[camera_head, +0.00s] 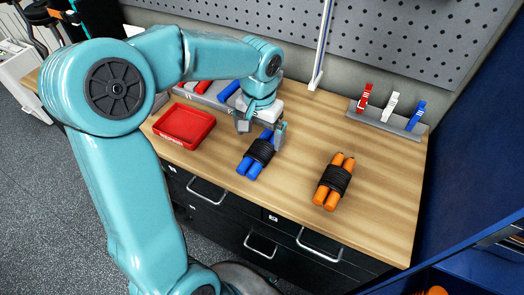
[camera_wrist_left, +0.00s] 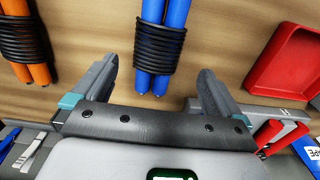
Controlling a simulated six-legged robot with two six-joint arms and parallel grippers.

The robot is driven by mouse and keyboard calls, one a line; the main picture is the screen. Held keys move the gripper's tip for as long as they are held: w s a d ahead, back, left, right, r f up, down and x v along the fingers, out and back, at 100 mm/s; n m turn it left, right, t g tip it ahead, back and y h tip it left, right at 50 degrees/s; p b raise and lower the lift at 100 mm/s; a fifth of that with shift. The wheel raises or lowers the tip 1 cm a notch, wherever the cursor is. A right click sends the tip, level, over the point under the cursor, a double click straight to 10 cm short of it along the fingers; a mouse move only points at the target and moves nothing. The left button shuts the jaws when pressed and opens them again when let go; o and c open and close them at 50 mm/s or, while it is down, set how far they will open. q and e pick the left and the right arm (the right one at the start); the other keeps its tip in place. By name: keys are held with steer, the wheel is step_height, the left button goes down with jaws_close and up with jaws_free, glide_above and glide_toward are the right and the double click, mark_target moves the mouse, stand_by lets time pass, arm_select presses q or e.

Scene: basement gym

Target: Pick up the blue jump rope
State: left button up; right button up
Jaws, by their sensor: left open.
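The blue jump rope (camera_head: 257,154) lies on the wooden workbench, its two blue handles side by side with black cord wound around their middle. My left gripper (camera_head: 262,134) is above the far end of its handles, jaws open. In the left wrist view, the blue jump rope (camera_wrist_left: 158,45) shows between the two spread fingers of the left gripper (camera_wrist_left: 154,90), with the handle ends pointing toward the gripper. The fingers look apart from it on both sides. My right gripper is not in view.
An orange jump rope (camera_head: 334,181) lies to the right on the bench. A red tray (camera_head: 184,126) sits to the left. Behind, a rack (camera_head: 386,118) holds red, white and blue clips, and a pegboard (camera_head: 340,38) rises at the back. Bare wood lies between the ropes.

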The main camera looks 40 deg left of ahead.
mark_target(260, 148)
arm_select(q)
steer(key=shift+s+d+f, duration=0.15)
steer(key=shift+s+f, duration=0.15)
steer(key=shift+f, duration=0.15)
steer(key=f, duration=0.4)
steer(key=shift+w+f, duration=0.1)
steer(key=shift+w, duration=0.15)
steer(key=shift+f, duration=0.3)
steer(key=shift+s+d, duration=0.1)
steer(key=shift+s, duration=0.1)
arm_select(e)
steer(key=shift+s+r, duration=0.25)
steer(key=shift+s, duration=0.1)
arm_select(q)
steer(key=c, duration=1.2)
steer(key=shift+o, duration=0.2)
